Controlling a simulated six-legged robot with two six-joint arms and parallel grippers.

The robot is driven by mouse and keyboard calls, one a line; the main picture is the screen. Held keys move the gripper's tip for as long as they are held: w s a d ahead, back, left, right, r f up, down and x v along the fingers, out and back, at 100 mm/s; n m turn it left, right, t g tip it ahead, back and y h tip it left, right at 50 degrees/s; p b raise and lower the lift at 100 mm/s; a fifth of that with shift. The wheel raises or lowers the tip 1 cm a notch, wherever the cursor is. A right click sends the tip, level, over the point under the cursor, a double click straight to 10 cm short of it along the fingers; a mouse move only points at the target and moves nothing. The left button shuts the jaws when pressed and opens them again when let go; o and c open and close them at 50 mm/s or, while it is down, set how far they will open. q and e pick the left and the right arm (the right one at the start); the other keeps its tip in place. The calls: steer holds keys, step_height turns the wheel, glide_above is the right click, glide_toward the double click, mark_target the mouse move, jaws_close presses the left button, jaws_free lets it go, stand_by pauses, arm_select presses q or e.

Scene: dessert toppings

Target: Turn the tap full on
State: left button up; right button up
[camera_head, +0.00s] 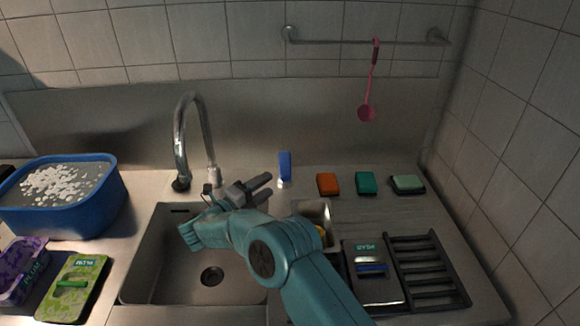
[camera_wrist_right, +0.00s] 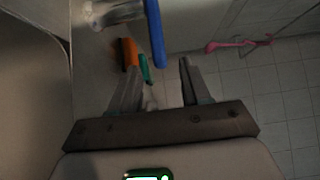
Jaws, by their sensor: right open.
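The chrome tap spout (camera_head: 181,135) arches over the back of the sink (camera_head: 150,275); no water stream shows below it. To its right a blue upright lever (camera_head: 285,165) stands on a small pale base. In the right wrist view the blue lever (camera_wrist_right: 156,35) sits on a chrome body (camera_wrist_right: 113,15), beyond the fingertips and between their lines. My right gripper (camera_head: 265,189) is open and empty, just left of and in front of the lever, apart from it. My left gripper is not in view.
Orange (camera_head: 328,184), teal (camera_head: 367,183) and pale green (camera_head: 407,184) sponges lie right of the lever. A blue tub (camera_head: 110,195) stands far left. A black rack (camera_head: 430,270) is at the right. A pink ladle (camera_head: 367,110) hangs from the rail (camera_head: 350,42).

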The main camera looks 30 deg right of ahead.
mark_target(288, 169)
steer(key=p+x, duration=0.2)
steer(key=x, duration=0.7)
steer(key=shift+w+d+f, duration=0.1)
steer(key=shift+w, duration=0.1)
steer(key=shift+w+d, duration=0.15)
steer(key=shift+d, duration=0.05)
jaws_close()
